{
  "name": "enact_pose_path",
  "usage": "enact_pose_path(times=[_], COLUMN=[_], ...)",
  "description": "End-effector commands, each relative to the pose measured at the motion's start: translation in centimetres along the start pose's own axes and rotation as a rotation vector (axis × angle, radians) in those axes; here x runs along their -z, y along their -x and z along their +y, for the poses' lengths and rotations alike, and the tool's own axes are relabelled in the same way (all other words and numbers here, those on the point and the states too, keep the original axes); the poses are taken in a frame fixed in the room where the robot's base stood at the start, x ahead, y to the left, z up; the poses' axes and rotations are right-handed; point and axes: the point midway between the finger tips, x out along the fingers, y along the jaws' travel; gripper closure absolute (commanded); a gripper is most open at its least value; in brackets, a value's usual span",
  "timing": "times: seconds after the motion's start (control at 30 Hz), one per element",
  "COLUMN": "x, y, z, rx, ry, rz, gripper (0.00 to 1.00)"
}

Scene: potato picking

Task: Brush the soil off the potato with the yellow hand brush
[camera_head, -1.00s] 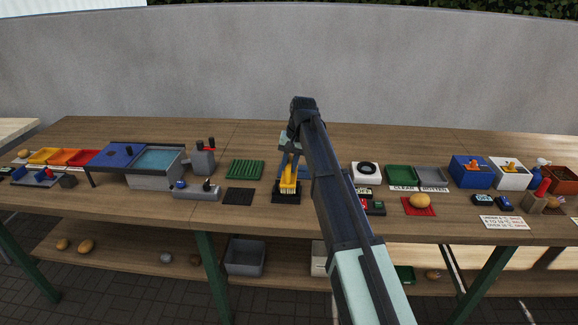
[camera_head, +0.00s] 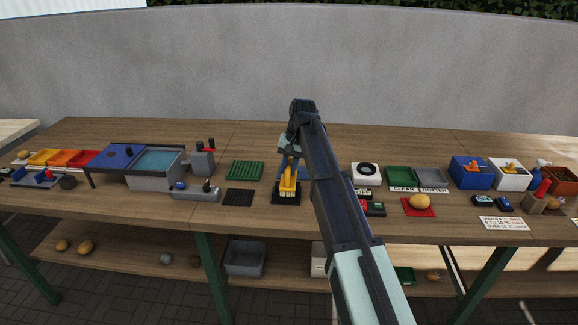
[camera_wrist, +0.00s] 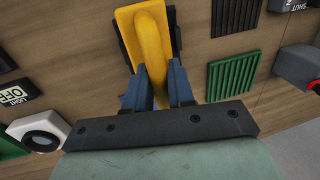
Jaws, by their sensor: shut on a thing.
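The yellow hand brush (camera_head: 288,184) stands at the middle of the bench on a black pad (camera_head: 287,197). In the wrist view its yellow body (camera_wrist: 148,40) runs up from between my blue fingers. My gripper (camera_wrist: 158,88) is shut on the brush; in the head view it (camera_head: 289,165) sits just above it. I cannot tell whether the brush is lifted clear of the pad. A clean-looking yellow potato (camera_head: 418,202) lies on a red mat (camera_head: 405,212) to the right. Which potato carries the soil is not clear.
A green ribbed mat (camera_head: 245,171) and a black ribbed mat (camera_head: 238,198) lie left of the brush. A white box with a black ring (camera_head: 366,173) and green tray (camera_head: 402,177) stand right. The water basin (camera_head: 157,165) is farther left.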

Motion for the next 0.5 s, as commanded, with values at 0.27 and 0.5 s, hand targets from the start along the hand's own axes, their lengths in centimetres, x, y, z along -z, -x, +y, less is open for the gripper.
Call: enact_pose_path(times=[0.27, 0.5], x=[-1.5, -1.3], y=[-0.1, -0.1], z=[0.0, 0.0], rx=[0.0, 0.0], ry=[0.0, 0.0], rz=[0.0, 0.0], gripper=[1.0, 1.0])
